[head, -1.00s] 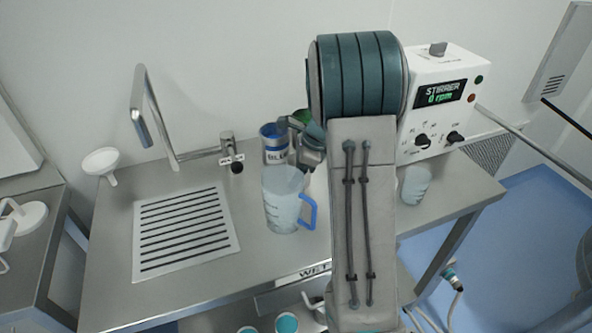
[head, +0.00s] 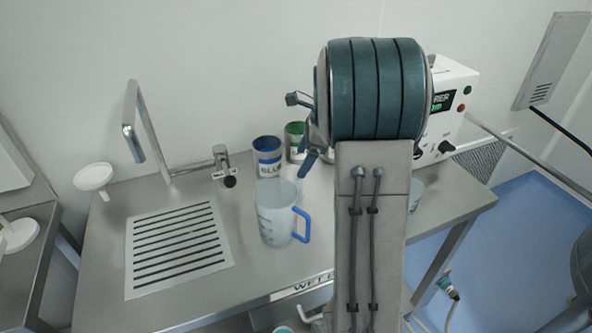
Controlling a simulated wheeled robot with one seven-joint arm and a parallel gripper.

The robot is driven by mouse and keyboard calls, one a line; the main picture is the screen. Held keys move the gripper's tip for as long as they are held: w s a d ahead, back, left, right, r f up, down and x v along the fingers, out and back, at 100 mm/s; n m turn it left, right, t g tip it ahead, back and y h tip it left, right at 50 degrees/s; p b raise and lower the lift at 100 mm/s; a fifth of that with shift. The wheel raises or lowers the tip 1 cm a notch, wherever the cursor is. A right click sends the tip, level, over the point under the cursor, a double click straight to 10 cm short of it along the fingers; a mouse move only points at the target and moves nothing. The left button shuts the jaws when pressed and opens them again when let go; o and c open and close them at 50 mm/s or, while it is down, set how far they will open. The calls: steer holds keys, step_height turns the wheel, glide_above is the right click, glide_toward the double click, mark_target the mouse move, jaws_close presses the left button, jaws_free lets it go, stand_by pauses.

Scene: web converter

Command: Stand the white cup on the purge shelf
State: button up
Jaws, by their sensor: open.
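No white cup shows clearly. A pale sliver (head: 328,154) shows right of the green cup, mostly hidden by my arm; I cannot tell if it is the white cup. A pale translucent vessel (head: 416,194) stands at the right of the bench, partly behind my arm. My gripper (head: 303,130) shows only in part, left of my wrist, its fingers apart and nothing visible between them. It is above and beside the blue cup (head: 267,157) and green cup (head: 295,142). I cannot make out which surface is the purge shelf.
A jug with a blue handle (head: 277,212) stands mid-bench. A slotted drain plate (head: 180,247), tap (head: 135,125), valve (head: 222,160) and white funnel (head: 93,178) are on the left. The stirrer box (head: 450,105) is at back right. A teal-topped thing (head: 283,330) shows at the bottom edge.

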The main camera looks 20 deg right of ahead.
steer(key=shift+o, duration=0.6)
steer(key=shift+v, duration=0.9)
steer(key=s+r+m+t+y+p, duration=0.1)
steer(key=s+r+m+t+p, duration=0.2)
steer(key=p, duration=0.2)
steer(key=m+t+h+p, duration=0.2)
steer(key=m+t, duration=0.2)
steer(key=m, duration=0.2)
glide_toward(285, 177)
steer(key=x, duration=0.4)
steer(key=shift+w+r, duration=0.1)
steer(key=shift+c, duration=0.4)
steer(key=c, duration=1.3)
